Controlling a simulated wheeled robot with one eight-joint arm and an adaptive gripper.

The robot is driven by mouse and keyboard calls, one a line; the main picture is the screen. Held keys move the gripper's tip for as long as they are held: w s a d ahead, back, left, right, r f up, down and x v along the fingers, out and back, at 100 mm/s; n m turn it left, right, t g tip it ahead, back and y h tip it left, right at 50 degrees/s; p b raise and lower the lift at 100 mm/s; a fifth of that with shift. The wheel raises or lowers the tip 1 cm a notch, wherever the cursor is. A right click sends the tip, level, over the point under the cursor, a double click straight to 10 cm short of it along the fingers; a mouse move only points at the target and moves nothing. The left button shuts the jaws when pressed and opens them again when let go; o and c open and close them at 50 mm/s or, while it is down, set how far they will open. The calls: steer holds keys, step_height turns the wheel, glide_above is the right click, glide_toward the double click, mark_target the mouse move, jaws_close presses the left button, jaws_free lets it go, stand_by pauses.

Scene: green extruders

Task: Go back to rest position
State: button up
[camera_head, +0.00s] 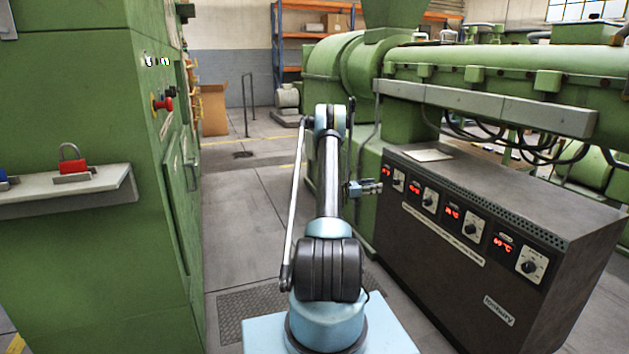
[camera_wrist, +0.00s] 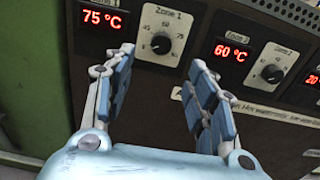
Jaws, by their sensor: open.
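My gripper (camera_wrist: 160,85) is open and empty in the wrist view, its two blue-padded fingers apart. It faces the dark control cabinet (camera_wrist: 150,110). Between and beyond the fingers is the Zone 1 knob (camera_wrist: 162,44), beside a red display (camera_wrist: 103,19) reading 75 °C. To the right are a 60 °C display (camera_wrist: 232,52) and the Zone 2 knob (camera_wrist: 271,73).
A green machine cabinet (camera_head: 95,260) stands at left, with a shelf (camera_head: 110,192) holding a red padlock (camera_head: 72,166) and a red knob (camera_head: 162,104) on its side. A green extruder (camera_head: 500,72) runs above the dark cabinet. The floor aisle (camera_head: 240,220) left of my arm is clear.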

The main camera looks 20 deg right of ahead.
steer(key=s+a+r+m+y, duration=0.2)
steer(key=a+r+m, duration=0.1)
steer(key=a+r, duration=0.3)
steer(key=s+a+r+m+y, duration=0.2)
steer(key=s+a+r, duration=0.1)
steer(key=r, duration=0.6)
steer(key=s+a+r+m+y, duration=0.45)
steer(key=s+a+r, duration=0.25)
steer(key=s+a, duration=0.6)
steer(key=s+a+m+t+y, duration=0.1)
steer(key=s+a+m+y, duration=0.35)
steer(key=s+a, duration=1.05)
steer(key=s+a+f+m+y, duration=0.1)
steer(key=s+a+f, duration=0.2)
steer(key=s, duration=0.4)
steer(key=s+a+f+m+y, duration=0.2)
steer(key=s+a+f, duration=0.1)
steer(key=s, duration=0.4)
steer(key=s+a+f+m+y, duration=0.2)
steer(key=s+a+f, duration=0.1)
steer(key=s+a, duration=0.2)
steer(key=shift+s+a+f, duration=0.35)
steer(key=shift+s, duration=0.9)
